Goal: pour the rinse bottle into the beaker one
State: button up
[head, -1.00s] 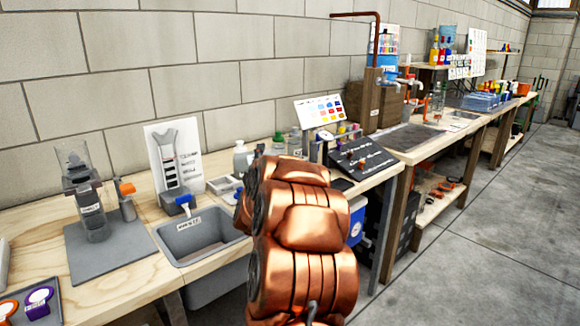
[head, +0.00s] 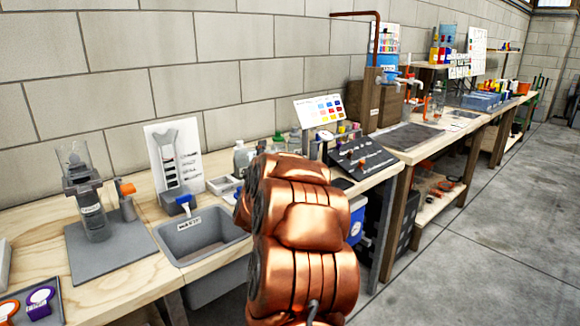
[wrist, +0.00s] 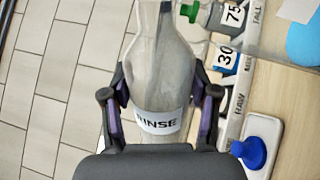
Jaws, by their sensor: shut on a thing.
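The rinse bottle (wrist: 160,60) is clear and narrows toward its neck, with a white band reading "RINSE". It fills the middle of the wrist view, its top end cut off by the upper edge. My gripper (wrist: 160,92) is shut on it, one dark finger on each side. I cannot tell from this view how far the bottle tilts. In the head view my copper arm hides the gripper and the bottle. I cannot make out which vessel is beaker one. Containers marked "75" (wrist: 232,16) and "30" (wrist: 224,58) stand right of the bottle in the wrist view.
A grey sink (head: 200,236) is set in the wooden bench. A clear cylinder in a holder (head: 92,212) stands on a grey mat (head: 110,262) at left. A printed board (head: 174,150) leans on the wall. A dark sloped panel (head: 362,158) stands right of my arm.

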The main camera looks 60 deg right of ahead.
jog(key=shift+r, duration=0.15)
jog(key=shift+m, duration=0.5)
dwell(0.8)
jog(key=shift+w+a+f+n+t+b, duration=0.15)
jog(key=shift+f+n+b, duration=0.2)
jog(key=shift+f+n, duration=0.3)
jog(key=shift+w+f+n+t+b, duration=0.15)
jog(key=shift+f+n+b, duration=0.15)
jog(key=shift+f+n, duration=0.3)
jog(key=shift+n, duration=0.25)
notch_tip(320, 180, up, 2)
jog(key=n+y+p, duration=0.1)
jog(key=n+p, duration=0.1)
jog(key=p, duration=0.1)
jog(key=shift+r, duration=0.1)
jog(key=shift+s+f+n+p, duration=0.15)
jog(key=shift+f+n+p, duration=0.15)
jog(key=shift+n+p, duration=0.1)
